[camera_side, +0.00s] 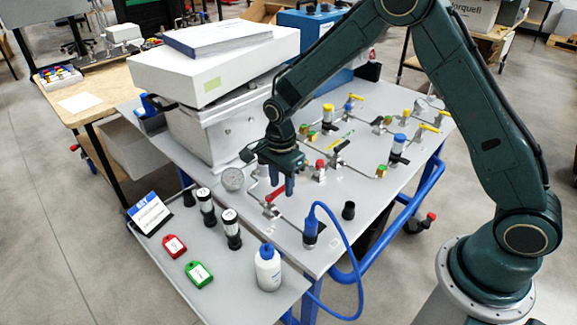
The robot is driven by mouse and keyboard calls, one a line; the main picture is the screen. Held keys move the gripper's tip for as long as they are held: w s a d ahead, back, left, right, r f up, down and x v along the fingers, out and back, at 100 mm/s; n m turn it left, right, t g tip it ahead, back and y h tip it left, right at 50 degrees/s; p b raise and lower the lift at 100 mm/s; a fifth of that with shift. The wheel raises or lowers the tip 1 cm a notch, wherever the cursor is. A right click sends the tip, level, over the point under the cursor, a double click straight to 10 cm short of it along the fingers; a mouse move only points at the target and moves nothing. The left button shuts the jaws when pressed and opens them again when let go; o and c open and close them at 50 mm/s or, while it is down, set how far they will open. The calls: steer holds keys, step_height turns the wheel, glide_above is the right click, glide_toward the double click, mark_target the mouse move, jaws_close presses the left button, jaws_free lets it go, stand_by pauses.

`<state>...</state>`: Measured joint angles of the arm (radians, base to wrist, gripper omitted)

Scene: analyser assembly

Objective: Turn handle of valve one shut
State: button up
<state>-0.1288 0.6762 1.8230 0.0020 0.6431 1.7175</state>
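My gripper (282,189) points down over the panel, with its two fingers apart. A valve with a red handle (274,197) sits right below and beside the fingertips, on a metal pipe line near the panel's front left. I cannot tell whether the fingers touch the handle or stand around it. No label reading "one" is legible on any valve. A valve with a black handle (340,147) is further right, and valves with yellow handles (430,128) stand toward the back right.
A round gauge (233,179) stands left of the gripper. A blue hose (345,245) loops from a fitting at the front. A white box (215,66) is behind.

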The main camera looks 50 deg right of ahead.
mark_target(282, 188)
stand_by(0.3)
step_height(282, 188, up, 14)
stand_by(0.8)
steer(key=s+d+r+n+t, duration=0.35)
steer(key=s+r+n, duration=0.65)
steer(key=s, duration=0.4)
steer(key=s+d+r+n+t, duration=0.1)
steer(key=s+d+n+t, duration=0.1)
steer(key=s+n, duration=0.6)
steer(key=shift+s+d, duration=0.2)
steer(key=shift+s, duration=2.85)
steer(key=shift+o, duration=0.2)
